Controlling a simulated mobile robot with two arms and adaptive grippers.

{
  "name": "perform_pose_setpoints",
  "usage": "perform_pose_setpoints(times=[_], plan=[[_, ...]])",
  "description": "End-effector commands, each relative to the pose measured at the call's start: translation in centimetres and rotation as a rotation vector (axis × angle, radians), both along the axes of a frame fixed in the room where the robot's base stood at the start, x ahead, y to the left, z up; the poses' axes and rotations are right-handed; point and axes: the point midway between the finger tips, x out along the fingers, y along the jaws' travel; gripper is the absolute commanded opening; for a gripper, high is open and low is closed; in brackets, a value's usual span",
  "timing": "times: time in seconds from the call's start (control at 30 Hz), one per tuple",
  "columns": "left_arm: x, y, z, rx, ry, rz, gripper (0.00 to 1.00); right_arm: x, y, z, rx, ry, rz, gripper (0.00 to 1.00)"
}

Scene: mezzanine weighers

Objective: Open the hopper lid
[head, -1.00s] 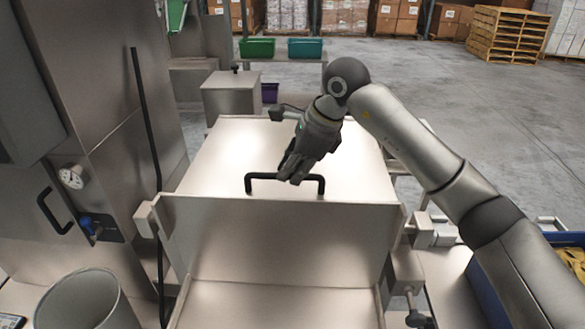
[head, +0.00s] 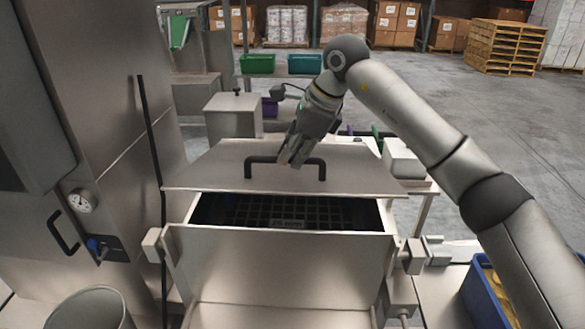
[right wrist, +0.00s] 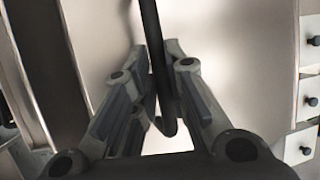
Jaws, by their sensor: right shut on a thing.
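The steel hopper lid (head: 220,178) is tilted up at its near edge in the head view. Below it, the hopper's dark opening (head: 285,212) shows a grid inside. The black lid handle (head: 262,160) is a bar on top of the lid. My right gripper (head: 292,160) is shut on the handle near its middle. In the right wrist view the handle (right wrist: 157,70) runs between the two fingers of the gripper (right wrist: 165,105). The far part of the lid is partly hidden by my right arm. My left gripper is not in view.
A steel cabinet with a pressure gauge (head: 82,201) and a long black bar (head: 153,150) stands at the left. A blue bin (head: 480,298) is at the lower right and a grey bucket (head: 90,310) at the lower left. Open floor (head: 500,125) lies at the right.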

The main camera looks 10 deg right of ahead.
Motion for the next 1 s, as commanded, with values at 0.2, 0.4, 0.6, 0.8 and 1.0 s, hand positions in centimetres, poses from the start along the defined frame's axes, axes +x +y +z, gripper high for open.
perform_pose_setpoints(times=[0.2, 0.4, 0.6, 0.8, 1.0], plan=[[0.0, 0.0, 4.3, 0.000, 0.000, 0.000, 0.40, 2.5, -0.7, 4.9, -0.002, -0.004, -0.010, 0.00], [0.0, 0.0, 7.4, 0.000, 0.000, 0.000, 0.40, 4.5, -1.1, 7.5, -0.004, -0.003, -0.011, 0.00], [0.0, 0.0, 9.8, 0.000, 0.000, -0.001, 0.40, 6.1, -1.5, 9.2, -0.005, -0.002, -0.010, 0.00], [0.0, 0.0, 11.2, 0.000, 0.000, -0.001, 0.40, 7.1, -1.7, 9.9, -0.007, -0.002, -0.010, 0.00], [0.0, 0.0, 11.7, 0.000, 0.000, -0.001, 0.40, 7.6, -1.8, 10.0, -0.007, -0.002, -0.009, 0.00]])
